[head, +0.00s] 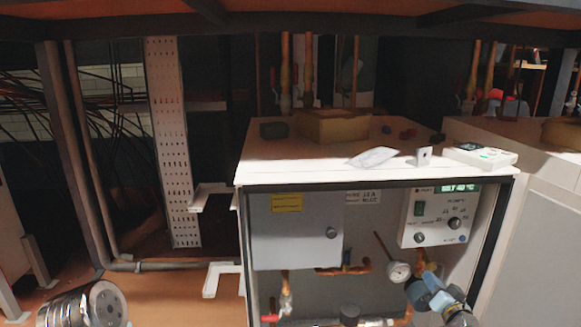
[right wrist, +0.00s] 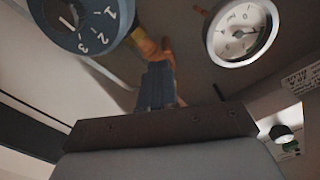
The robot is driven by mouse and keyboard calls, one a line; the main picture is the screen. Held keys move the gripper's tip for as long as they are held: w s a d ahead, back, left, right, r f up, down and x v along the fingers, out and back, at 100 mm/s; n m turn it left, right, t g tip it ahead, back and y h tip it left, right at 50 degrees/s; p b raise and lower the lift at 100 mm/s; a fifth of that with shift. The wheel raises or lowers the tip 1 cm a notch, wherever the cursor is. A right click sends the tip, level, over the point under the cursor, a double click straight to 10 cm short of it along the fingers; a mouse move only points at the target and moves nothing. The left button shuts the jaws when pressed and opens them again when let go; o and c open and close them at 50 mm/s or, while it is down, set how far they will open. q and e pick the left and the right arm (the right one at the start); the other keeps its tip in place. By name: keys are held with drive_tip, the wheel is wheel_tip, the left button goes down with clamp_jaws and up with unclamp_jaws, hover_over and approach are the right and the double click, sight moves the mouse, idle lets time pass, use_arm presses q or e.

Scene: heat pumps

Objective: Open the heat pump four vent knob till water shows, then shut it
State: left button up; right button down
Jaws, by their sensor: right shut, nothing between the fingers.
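The open heat pump cabinet (head: 243,230) stands right of centre in the head view. My right gripper (head: 432,284) is inside its lower right part, beside the round pressure gauge (head: 399,271). In the right wrist view my right gripper's fingers (right wrist: 157,85) are shut and empty, in front of copper and brass pipework (right wrist: 150,48). The gauge (right wrist: 241,32) is at the upper right there, and a blue numbered dial (right wrist: 82,22) is at the upper left. I cannot pick out the vent knob; the fingers may hide it. No water shows. My left gripper is out of view.
A grey box (head: 295,240) and a control panel (head: 438,215) are inside the cabinet. A red-handled valve (head: 271,318) is low on the left. A white handheld device (head: 480,155) lies on the cabinet top.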

drive_tip(key=shift+r, duration=0.2)
drive_tip(key=shift+a+r+b, duration=0.15)
drive_tip(key=shift+b, duration=0.45)
drive_tip(key=s, duration=0.6)
drive_tip(key=shift+f, duration=0.45)
